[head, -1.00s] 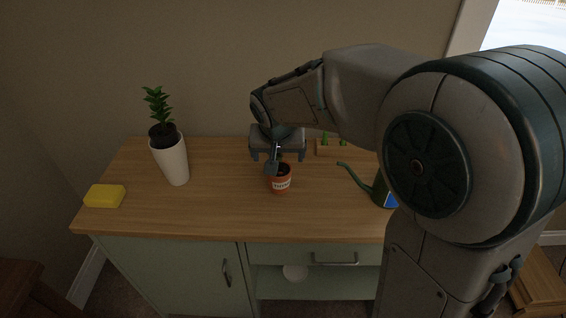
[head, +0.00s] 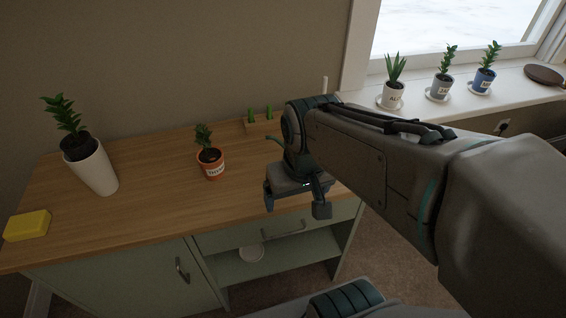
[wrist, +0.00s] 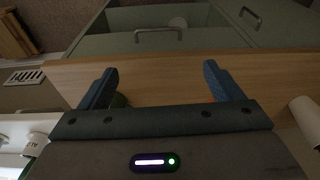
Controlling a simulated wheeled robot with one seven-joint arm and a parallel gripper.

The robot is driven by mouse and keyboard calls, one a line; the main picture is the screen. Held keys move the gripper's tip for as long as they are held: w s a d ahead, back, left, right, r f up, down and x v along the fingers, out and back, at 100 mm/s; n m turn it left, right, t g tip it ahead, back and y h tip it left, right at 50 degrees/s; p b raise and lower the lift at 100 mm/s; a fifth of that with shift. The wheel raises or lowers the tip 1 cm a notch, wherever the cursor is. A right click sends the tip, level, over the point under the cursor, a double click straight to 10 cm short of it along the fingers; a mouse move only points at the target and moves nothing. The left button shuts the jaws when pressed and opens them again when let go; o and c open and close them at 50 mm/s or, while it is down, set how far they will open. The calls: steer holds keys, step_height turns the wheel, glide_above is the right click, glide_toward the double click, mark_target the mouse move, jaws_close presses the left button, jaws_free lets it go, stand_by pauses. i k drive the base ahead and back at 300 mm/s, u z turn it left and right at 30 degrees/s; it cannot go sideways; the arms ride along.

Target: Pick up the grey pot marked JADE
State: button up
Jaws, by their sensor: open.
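The grey pot (head: 439,90) stands upright on a saucer on the white windowsill in the head view. It holds a leafy green plant, and its white label is too small to read fully. My gripper (head: 295,207) is open and empty over the front edge of the wooden cabinet top, left of the grey pot and well apart from it. In the wrist view both fingers of my gripper (wrist: 161,85) are spread with nothing held between them. I cannot pick out the grey pot for sure in the wrist view.
A white pot (head: 392,94) and a blue pot (head: 483,80) flank the grey pot closely on the sill (head: 420,110). The cabinet top (head: 150,200) bears a terracotta pot (head: 211,166), a tall white pot (head: 95,172) and a yellow sponge (head: 27,226).

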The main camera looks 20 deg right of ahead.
mark_target(442, 83)
steer(key=z, duration=1.55)
steer(key=k, duration=0.65)
steer(key=z, duration=0.5)
steer(key=i, duration=2.6)
steer(key=u, duration=0.35)
